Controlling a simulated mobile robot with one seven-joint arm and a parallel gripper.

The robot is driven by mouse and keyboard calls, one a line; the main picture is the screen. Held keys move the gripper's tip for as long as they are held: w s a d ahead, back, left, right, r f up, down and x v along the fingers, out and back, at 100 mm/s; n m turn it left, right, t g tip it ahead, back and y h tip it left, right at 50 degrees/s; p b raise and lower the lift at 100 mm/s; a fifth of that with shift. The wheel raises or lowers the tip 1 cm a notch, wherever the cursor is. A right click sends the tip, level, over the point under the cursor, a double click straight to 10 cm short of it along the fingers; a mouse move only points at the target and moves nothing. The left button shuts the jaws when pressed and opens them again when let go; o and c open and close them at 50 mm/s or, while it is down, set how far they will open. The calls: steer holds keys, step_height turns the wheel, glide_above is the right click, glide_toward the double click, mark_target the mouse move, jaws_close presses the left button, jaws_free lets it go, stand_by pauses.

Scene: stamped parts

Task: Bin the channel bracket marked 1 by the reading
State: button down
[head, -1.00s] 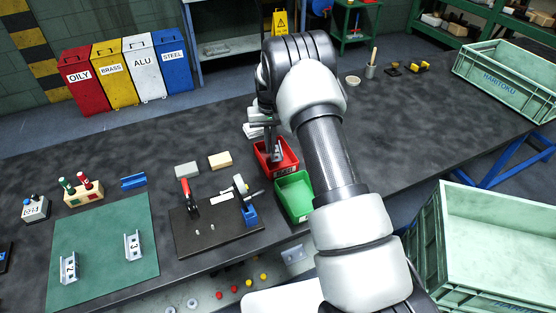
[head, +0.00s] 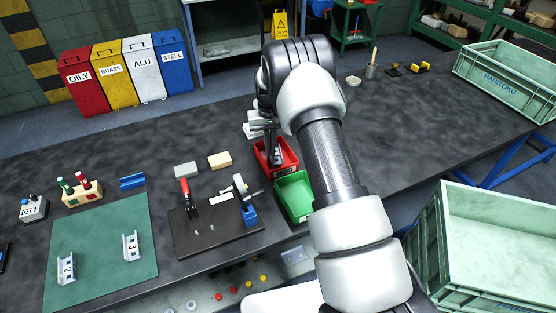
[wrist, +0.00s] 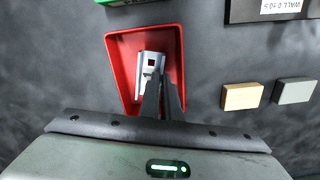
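The silver channel bracket (wrist: 149,78) is at the red bin (wrist: 115,48) in the wrist view, within the bin's outline. Its number is not legible. My gripper (wrist: 161,82) points down over the red bin, its fingers close together with the bracket's side between them. I cannot tell if the bracket touches the bin floor. In the head view the red bin (head: 289,160) is partly hidden by my arm. The green bin (head: 291,187) stands beside it. Brackets marked 2 (head: 67,268) and 3 (head: 131,247) lie on the green mat (head: 100,275). The small display box (head: 34,208) has an unclear reading.
The dark gauge plate (head: 205,238) carries a red-handled clamp (head: 187,193) and a dial gauge (head: 241,187). Grey (head: 185,170) and tan (head: 219,160) blocks lie behind it. A large green crate (head: 505,240) stands at right. The bench behind the blocks is clear.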

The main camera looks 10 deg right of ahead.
steer(key=shift+f+b, duration=0.75)
steer(key=shift+f, duration=0.4)
stand_by(0.4)
steer(key=c, duration=1.9)
jaws_free()
steer(key=shift+r, duration=0.1)
